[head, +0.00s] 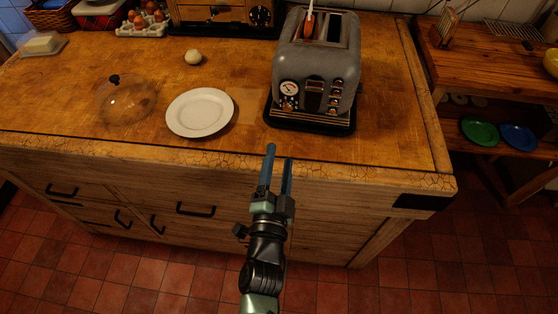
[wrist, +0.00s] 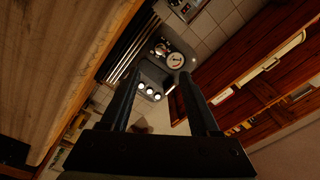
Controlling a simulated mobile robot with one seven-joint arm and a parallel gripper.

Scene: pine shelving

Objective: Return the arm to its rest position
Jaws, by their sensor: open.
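My gripper (head: 278,154) is in front of the wooden counter (head: 60,118), near its front edge and below the toaster in the head view. Its two blue fingers point up the picture, apart and with nothing between them. The arm reaches up from the bottom of the head view. In the wrist view the two dark fingers of my gripper (wrist: 160,74) stand apart, with no object held. Beyond them is a grey appliance with dials (wrist: 150,75), seen tilted.
On the counter are a grey toaster (head: 316,65) on a dark tray, a white plate (head: 200,112), a clear dome (head: 125,100) and a small pale round thing (head: 193,57). Shelving (head: 490,75) with green (head: 480,131) and blue (head: 518,136) plates stands right. The tiled floor in front looks clear.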

